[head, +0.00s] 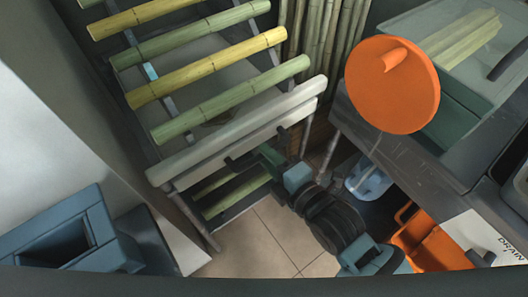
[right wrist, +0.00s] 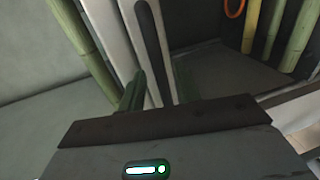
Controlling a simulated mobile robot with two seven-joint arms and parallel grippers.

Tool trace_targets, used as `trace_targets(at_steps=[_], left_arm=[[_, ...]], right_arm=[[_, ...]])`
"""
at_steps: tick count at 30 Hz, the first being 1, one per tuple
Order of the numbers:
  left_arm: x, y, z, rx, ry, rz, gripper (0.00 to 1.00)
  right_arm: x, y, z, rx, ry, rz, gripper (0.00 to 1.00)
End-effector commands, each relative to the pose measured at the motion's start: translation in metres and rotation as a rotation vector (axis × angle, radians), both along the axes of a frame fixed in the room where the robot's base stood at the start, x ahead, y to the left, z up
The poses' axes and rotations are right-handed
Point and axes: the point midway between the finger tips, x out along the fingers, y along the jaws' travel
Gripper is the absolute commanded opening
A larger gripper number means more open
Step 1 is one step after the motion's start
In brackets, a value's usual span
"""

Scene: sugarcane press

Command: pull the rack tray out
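The rack tray has a pale front bar (head: 240,135) at the low end of the cane rack. It also shows as a pale slotted panel (right wrist: 150,45) in the right wrist view. My right gripper (head: 257,150) is at this front from the near side. In the right wrist view its two green fingers (right wrist: 157,88) stand close on either side of the panel, with little gap, and appear shut on it. The exact contact is partly hidden by the gripper body. My left gripper is not in view.
Green and yellow canes (head: 205,65) lie across the rack above. More canes (head: 235,190) show below the front. An orange disc (head: 392,85), a blue bucket (head: 370,178) and an orange crate (head: 430,240) are to the right. Tiled floor (head: 265,240) is open in front.

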Motion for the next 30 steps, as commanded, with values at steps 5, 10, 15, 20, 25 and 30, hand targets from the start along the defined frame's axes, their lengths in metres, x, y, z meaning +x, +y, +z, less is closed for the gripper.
trace_targets(at_steps=[5, 10, 15, 20, 25, 30], left_arm=[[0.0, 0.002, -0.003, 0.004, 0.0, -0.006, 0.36], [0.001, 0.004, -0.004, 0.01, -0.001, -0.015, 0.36], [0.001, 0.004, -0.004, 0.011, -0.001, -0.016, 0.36], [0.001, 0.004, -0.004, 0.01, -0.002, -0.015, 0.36], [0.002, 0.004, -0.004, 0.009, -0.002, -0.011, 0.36], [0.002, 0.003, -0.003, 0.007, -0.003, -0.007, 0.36]], right_arm=[[0.014, 0.01, -0.004, 0.001, 0.001, -0.001, 0.33], [0.018, 0.013, -0.005, -0.001, 0.001, -0.001, 0.33], [0.018, 0.013, -0.005, -0.001, 0.001, -0.001, 0.33], [0.018, 0.013, -0.005, -0.001, 0.001, -0.001, 0.16], [0.018, 0.013, -0.005, -0.001, 0.001, -0.001, 0.0], [0.018, 0.013, -0.005, 0.0, 0.001, 0.0, 0.0]])
